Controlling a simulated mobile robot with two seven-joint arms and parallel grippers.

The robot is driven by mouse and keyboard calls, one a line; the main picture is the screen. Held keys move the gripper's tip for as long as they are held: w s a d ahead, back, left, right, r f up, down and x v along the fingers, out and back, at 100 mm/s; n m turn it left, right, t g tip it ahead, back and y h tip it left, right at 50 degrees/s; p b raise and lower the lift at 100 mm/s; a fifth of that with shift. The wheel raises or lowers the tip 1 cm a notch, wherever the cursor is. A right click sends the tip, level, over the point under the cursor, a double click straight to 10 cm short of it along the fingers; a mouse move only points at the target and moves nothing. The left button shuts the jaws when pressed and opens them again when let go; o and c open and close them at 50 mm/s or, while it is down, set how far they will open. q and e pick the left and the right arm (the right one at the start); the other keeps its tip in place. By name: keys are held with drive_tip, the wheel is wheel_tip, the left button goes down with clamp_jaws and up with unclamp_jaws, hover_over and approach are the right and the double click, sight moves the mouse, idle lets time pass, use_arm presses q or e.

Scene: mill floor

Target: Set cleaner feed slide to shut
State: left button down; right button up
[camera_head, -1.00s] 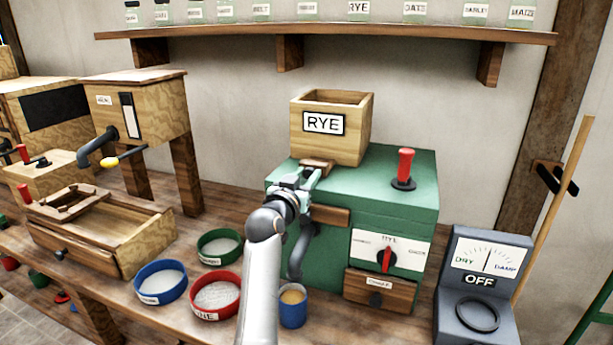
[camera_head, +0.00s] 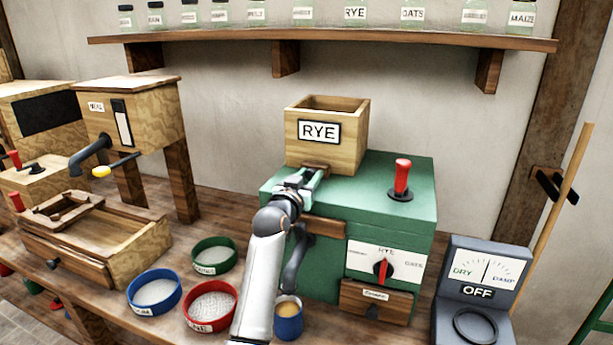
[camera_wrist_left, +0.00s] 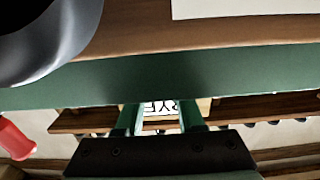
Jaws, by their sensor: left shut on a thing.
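The cleaner is the green box (camera_head: 385,215) with a wooden hopper (camera_head: 340,150) labelled RYE on top. Its feed slide (camera_head: 316,166) is a small wooden piece at the foot of the hopper's front; only a short part shows. My left gripper (camera_head: 308,180) is at that slide, just above the green top's front left, with its jaws shut on the slide. In the left wrist view the two green fingers (camera_wrist_left: 160,112) point at the hopper's RYE label (camera_wrist_left: 160,107); the held part is not clear there. My right gripper is not in view.
A red lever (camera_head: 401,178) stands on the green top. A dial (camera_head: 383,269) and small drawer (camera_head: 376,300) are on the front. Blue (camera_head: 154,310), red (camera_head: 211,325) and green (camera_head: 213,272) bowls and a blue cup (camera_head: 288,320) stand close to my arm. A damp meter (camera_head: 480,310) is at right.

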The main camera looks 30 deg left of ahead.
use_arm(q)
drive_tip(key=shift+r, duration=0.2)
drive_tip(key=c, duration=0.6)
unclamp_jaws()
drive_tip(key=shift+f, duration=0.15)
drive_tip(key=shift+o, duration=0.2)
drive_tip(key=shift+s+d+f, duration=0.1)
drive_tip(key=shift+s, duration=0.35)
drive_tip(key=b+v, duration=0.1)
drive_tip(key=v, duration=1)
drive_tip(key=shift+s, duration=0.25)
drive_tip(key=shift+d, duration=0.1)
